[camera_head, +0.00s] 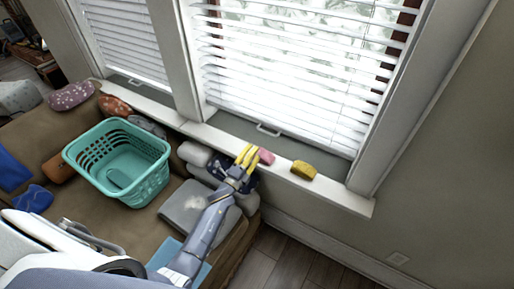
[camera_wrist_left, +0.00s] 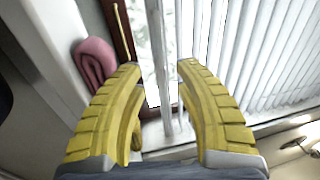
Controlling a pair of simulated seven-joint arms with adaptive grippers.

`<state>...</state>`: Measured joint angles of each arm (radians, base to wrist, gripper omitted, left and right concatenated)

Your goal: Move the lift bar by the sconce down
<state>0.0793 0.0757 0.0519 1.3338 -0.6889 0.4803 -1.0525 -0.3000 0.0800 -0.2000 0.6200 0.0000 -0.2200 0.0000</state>
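A pale lift bar (camera_head: 268,130) shows at the bottom of the larger window, just above the sill. A second, similar lift bar (camera_head: 134,83) is at the bottom of the left window. I cannot make out a sconce in the head view. My left gripper (camera_head: 250,154), with yellow fingers, is over the sill beside a pink block, in front of and below the larger window's lift bar and apart from it. The left wrist view shows its fingers (camera_wrist_left: 160,80) spread with nothing held. A pale upright strip shows between them. My right gripper is not in view.
White blinds (camera_head: 290,60) hang above. A teal basket (camera_head: 120,160) stands on the brown sofa (camera_head: 75,212). A small dark fixture (camera_wrist_left: 300,146) shows in the left wrist view.

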